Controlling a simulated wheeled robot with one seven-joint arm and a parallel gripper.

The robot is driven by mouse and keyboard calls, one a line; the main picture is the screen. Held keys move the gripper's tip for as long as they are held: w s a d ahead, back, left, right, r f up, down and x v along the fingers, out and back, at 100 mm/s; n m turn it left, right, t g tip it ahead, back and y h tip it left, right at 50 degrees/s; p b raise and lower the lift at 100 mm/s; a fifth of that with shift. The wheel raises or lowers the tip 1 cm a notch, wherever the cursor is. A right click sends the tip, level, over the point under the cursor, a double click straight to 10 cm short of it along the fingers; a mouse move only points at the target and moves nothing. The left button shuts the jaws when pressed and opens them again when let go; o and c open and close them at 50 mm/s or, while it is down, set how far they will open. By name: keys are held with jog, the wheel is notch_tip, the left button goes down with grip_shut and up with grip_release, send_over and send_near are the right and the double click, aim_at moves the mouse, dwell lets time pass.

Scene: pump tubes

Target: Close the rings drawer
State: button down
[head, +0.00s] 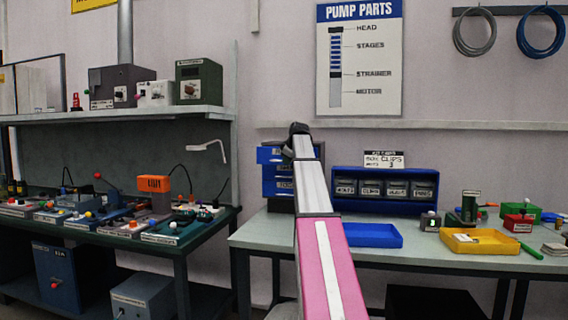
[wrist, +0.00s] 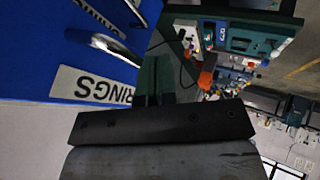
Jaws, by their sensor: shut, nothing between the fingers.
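The rings drawer (wrist: 85,60) fills the upper left of the wrist view, a blue front with a metal handle (wrist: 112,45) and a white RINGS label (wrist: 95,87) seen upside down. In the head view, the blue drawer cabinet (head: 277,187) stands at the bench's left end, partly hidden by my arm. Its top drawer (head: 268,155) appears to stick out; its label is not readable there. My gripper (wrist: 155,82) is shut and empty, beside the RINGS front; I cannot tell whether they touch. In the head view, its fingers are not clear at the end of my arm.
A blue bin rack (head: 385,207) stands right of the cabinet, with a blue tray (head: 372,235) and a yellow tray (head: 480,241) in front. A second bench (head: 180,240) with several devices stands at left. A gap separates the benches.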

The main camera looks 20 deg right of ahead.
jog(key=w+d, duration=0.1)
jog(key=w, duration=0.1)
jog(key=w+d, duration=0.2)
jog(key=w, duration=0.1)
jog(key=w+d, duration=0.2)
jog(key=shift+w+d, duration=0.1)
jog(key=shift+w, duration=0.25)
jog(key=shift+r, duration=0.1)
